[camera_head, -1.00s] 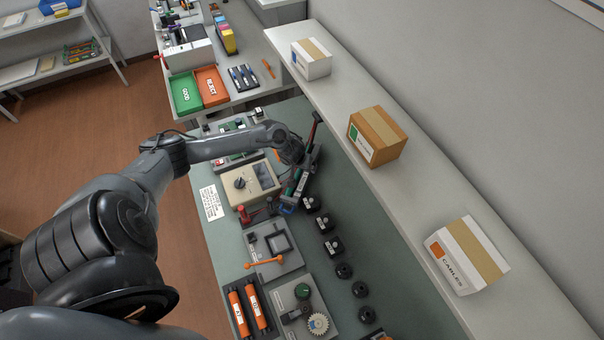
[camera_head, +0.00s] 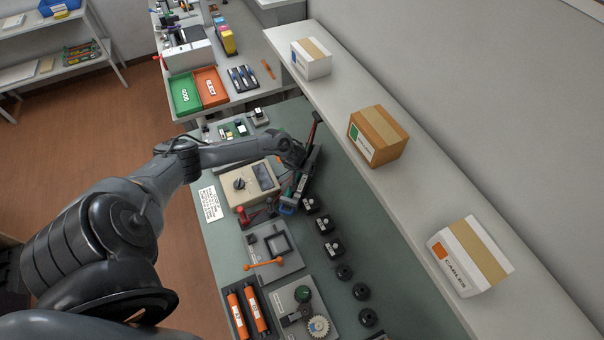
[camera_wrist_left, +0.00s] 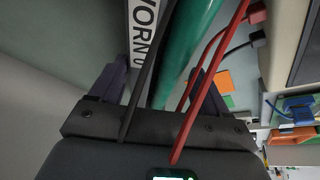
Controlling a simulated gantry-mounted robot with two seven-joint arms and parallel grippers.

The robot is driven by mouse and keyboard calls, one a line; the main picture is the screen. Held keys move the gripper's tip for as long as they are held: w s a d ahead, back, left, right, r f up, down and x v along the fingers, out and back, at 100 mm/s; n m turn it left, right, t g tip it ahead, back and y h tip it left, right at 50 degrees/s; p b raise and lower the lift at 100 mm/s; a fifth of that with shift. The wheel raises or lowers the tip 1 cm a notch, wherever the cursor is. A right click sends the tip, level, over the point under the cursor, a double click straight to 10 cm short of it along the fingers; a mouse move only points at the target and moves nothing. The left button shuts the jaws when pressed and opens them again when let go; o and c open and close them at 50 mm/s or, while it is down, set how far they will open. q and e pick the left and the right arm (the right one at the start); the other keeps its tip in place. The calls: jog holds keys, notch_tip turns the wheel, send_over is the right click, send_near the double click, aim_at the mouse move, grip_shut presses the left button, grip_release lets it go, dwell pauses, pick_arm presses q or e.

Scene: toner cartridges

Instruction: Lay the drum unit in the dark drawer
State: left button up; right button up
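A long dark unit with a green part and a white label (camera_head: 302,184), which looks like the drum unit, lies slanted at the back of the green bench. In the left wrist view its green cylinder (camera_wrist_left: 188,45) and "WORN" label (camera_wrist_left: 143,40) run between my left fingers. My left gripper (camera_head: 298,162) is over it in the head view and hides part of it. In the wrist view the fingers (camera_wrist_left: 160,82) are apart, one on each side; whether they grip it I cannot tell. I cannot make out a dark drawer with certainty. My right gripper is out of view.
A beige meter (camera_head: 250,184) with red and black leads stands left of the unit. Several black knobs (camera_head: 325,224) line the bench toward the front. A grey fixture with an orange lever (camera_head: 264,264) and a dark tray with orange rollers (camera_head: 232,316) are nearer. Boxes (camera_head: 378,136) stand on the ledge.

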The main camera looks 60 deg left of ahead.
pick_arm(q)
jog(key=shift+r, duration=0.1)
jog(key=c, duration=1.2)
